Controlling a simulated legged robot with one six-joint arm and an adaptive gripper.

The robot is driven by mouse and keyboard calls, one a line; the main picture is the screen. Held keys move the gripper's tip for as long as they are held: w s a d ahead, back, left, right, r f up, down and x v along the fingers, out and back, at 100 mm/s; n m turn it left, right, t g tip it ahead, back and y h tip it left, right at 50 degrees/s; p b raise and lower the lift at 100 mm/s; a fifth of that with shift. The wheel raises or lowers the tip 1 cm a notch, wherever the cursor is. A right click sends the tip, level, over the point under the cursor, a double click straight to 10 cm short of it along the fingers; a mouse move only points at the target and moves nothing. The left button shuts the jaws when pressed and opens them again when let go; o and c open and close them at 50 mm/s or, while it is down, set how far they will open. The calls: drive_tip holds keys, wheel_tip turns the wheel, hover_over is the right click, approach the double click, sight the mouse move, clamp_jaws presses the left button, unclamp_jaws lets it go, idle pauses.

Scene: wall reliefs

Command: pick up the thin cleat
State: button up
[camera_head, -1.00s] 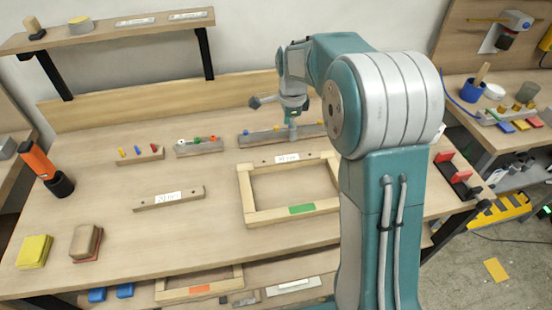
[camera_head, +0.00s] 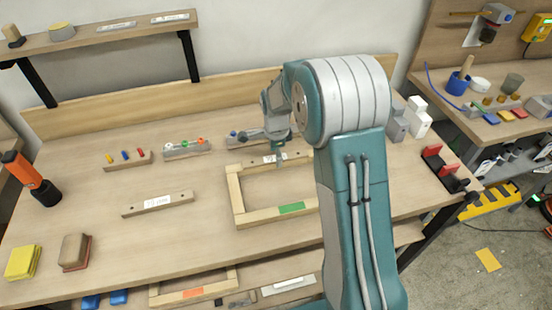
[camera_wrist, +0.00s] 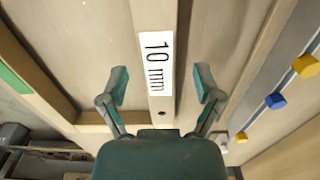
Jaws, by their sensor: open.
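A narrow wooden cleat with a white label lies along the back of the wooden frame (camera_head: 240,205), and its label reads 10 mm in the wrist view (camera_wrist: 162,107). My gripper (camera_wrist: 162,82) is open, with one finger on each side of this cleat and nothing held.
A holder with colored pegs (camera_head: 128,162) and a block with colored knobs (camera_head: 186,149) stand at the back left. A rail with knobs (camera_head: 245,141) lies behind the frame. A yellow block (camera_head: 23,262) and an orange-topped tool (camera_head: 32,178) are at left.

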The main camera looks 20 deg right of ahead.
drive_tip(key=shift+a, duration=0.2)
clamp_jaws()
drive_tip(key=shift+r, duration=0.1)
drive_tip(key=shift+r, duration=0.2)
drive_tip(key=r, duration=0.3)
drive_tip(key=shift+s+d+r, duration=0.15)
drive_tip(key=shift+s+d, duration=0.05)
drive_tip(key=s+d+r, duration=0.5)
drive_tip(key=s+r, duration=0.4)
drive_tip(key=s, duration=0.3)
drive_tip(key=shift+s+d, duration=0.15)
drive_tip(key=shift+d, duration=0.2)
